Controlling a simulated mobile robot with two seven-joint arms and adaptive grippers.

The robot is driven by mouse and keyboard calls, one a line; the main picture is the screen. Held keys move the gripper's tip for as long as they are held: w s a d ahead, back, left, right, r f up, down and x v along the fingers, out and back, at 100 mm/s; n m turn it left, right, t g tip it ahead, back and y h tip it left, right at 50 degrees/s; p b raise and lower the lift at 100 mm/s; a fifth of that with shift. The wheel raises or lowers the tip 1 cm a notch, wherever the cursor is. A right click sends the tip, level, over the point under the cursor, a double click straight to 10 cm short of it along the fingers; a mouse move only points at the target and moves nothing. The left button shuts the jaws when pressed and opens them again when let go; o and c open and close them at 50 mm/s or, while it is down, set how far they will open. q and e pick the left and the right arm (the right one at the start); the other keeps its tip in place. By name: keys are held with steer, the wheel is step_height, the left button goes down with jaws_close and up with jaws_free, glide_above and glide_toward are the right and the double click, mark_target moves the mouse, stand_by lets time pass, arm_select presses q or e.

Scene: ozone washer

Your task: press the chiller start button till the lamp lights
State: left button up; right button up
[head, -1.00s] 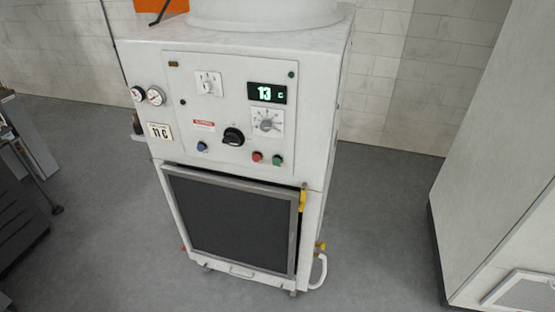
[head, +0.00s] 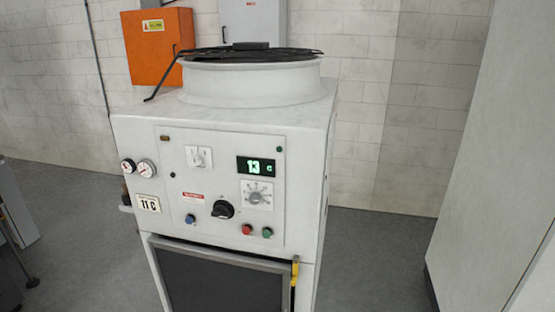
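The chiller (head: 318,150) is a white cabinet with a control panel on its front. A green button (head: 267,232) sits low on the right of the panel, with a red button (head: 247,229) just left of it. A blue button (head: 191,219) is at the lower left. No label on the buttons can be read. A small dark green lamp (head: 279,149) at the panel's upper right looks unlit. An amber piece (head: 165,138) is at the upper left. The display (head: 256,166) reads 13 C. Neither gripper shows in the head view.
A black rotary switch (head: 222,209) and a grey dial (head: 257,194) share the panel. A large pale cabinet (head: 480,170) stands at the right. Grey floor (head: 375,260) lies clear between them.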

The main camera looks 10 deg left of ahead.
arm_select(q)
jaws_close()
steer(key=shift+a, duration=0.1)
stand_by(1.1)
